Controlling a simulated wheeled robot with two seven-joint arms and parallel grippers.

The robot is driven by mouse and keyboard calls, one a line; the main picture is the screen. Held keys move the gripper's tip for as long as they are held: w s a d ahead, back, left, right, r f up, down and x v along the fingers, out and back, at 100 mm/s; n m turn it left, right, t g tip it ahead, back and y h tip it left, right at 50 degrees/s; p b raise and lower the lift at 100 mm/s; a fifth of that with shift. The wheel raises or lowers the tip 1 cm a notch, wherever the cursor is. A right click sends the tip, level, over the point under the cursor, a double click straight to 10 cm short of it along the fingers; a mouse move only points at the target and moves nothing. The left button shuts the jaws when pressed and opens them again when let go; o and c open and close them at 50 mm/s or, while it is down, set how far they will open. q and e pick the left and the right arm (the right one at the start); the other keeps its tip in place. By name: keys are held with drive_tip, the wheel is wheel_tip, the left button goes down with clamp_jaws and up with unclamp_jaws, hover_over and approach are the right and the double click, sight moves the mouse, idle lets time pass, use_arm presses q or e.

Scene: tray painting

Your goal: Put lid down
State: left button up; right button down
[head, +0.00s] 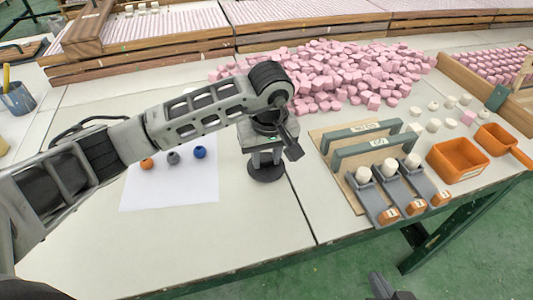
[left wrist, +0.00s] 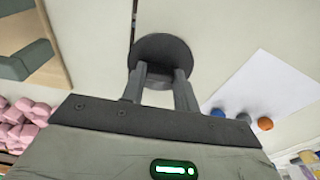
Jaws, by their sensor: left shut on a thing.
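A dark round lid (head: 266,174) is under my left gripper (head: 265,158), close above or on the bare table right of the white sheet. I cannot tell whether it touches the table. In the left wrist view the lid (left wrist: 160,50) shows as a dark disc at the ends of the two fingers (left wrist: 160,80), which are shut on it; the gripped part is mostly hidden. A dark part of my right gripper (head: 385,287) shows at the bottom edge of the head view, cut off, with nothing seen in it.
A white sheet (head: 170,190) with orange (head: 146,163), grey (head: 173,158) and blue (head: 199,152) balls lies left of the lid. A wooden board (head: 335,155) with grey holders stands right, beside orange bins (head: 457,160). Pink cubes (head: 330,70) are heaped behind. The front table is clear.

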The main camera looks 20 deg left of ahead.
sight(268, 171)
use_arm(q)
drive_tip(key=shift+f+b, duration=0.25)
drive_tip(key=shift+b, duration=0.05)
drive_tip(key=o, duration=1)
drive_tip(key=shift+r, duration=0.15)
drive_tip(key=shift+c, duration=0.2)
drive_tip(key=shift+r+p, duration=0.15)
drive_tip(key=shift+p, duration=0.15)
wheel_tip(268, 171, up, 12)
drive_tip(key=s, duration=0.1)
drive_tip(key=shift+d, duration=0.4)
drive_tip(key=shift+s, duration=0.1)
